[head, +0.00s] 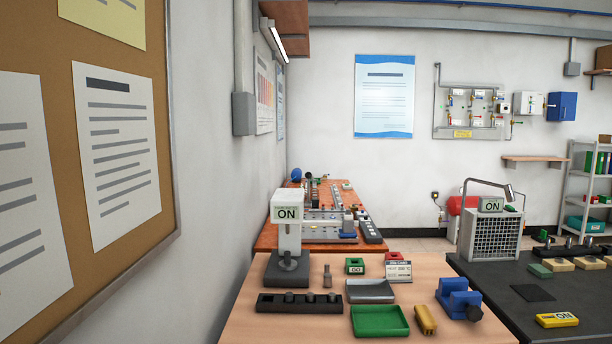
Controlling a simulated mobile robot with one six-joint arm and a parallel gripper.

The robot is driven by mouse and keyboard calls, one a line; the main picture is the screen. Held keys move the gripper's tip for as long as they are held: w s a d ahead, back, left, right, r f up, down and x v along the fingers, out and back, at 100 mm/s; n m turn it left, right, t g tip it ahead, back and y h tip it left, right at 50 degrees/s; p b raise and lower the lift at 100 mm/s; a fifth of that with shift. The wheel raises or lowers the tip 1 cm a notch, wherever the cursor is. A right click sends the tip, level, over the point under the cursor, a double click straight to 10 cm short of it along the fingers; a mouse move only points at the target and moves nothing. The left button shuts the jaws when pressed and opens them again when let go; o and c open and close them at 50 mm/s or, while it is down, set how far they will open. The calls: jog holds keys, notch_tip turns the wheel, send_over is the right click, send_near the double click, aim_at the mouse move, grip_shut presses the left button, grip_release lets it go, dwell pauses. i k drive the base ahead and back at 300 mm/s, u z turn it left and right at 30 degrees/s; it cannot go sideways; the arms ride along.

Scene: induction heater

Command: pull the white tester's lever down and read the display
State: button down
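The white tester (290,243) stands upright on a dark grey base (288,270) near the left of the wooden table (255,326). Its display (287,214) at the top reads "ON". I cannot clearly make out the lever at this size. My gripper is not in the head view, so its place relative to the tester does not show.
A black block with pegs (300,303), a green tray (380,321), a grey tray (370,291) and a blue vise (458,300) share the table. A dark table (500,281) stands at right. A wall with a corkboard (40,65) is close on the left.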

aim_at(307, 204)
jog(key=i, duration=1.5)
jog(key=z, duration=0.05)
